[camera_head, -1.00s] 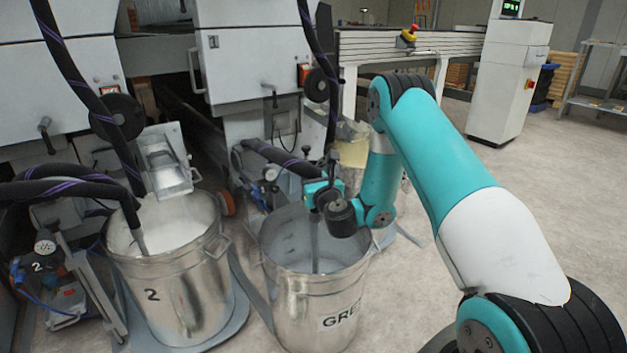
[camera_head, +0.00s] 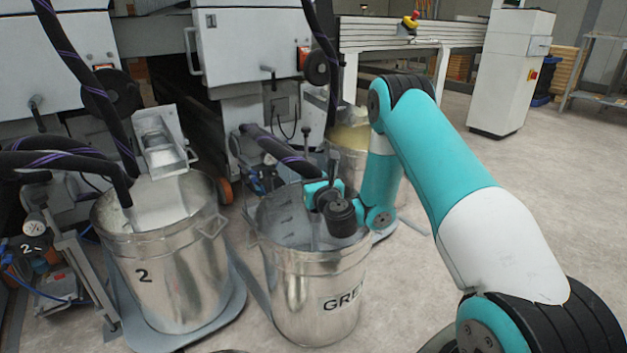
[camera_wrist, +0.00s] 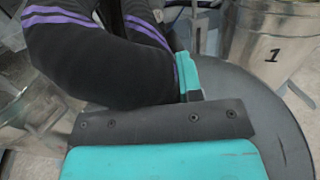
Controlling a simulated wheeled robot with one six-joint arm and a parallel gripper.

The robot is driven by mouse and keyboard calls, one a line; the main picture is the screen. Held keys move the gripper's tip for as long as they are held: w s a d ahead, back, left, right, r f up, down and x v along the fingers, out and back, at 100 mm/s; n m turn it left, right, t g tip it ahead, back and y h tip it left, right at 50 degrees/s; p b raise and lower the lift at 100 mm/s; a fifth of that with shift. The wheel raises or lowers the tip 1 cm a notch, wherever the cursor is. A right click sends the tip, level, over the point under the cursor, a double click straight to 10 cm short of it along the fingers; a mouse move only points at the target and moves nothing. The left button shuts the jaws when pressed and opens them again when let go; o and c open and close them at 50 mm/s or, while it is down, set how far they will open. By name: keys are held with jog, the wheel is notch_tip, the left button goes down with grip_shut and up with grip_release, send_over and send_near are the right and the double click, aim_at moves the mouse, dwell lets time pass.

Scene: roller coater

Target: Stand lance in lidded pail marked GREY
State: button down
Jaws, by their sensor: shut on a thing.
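A black hose with purple stripes (camera_wrist: 95,55) is close to my gripper in the wrist view.
Pail 2 (camera_head: 165,268) stands at left with another hose and tube in it. Pail 1 (camera_wrist: 275,40) shows in the wrist view. The coating machine (camera_head: 250,45) stands behind the pails. The floor at right is open.

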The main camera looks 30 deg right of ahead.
jog(key=shift+f, duration=0.15)
jog(key=shift+f+b, duration=0.85)
jog(key=shift+b, duration=0.2)
jog(key=c, duration=0.7)
grip_release()
jog(key=shift+f, duration=0.1)
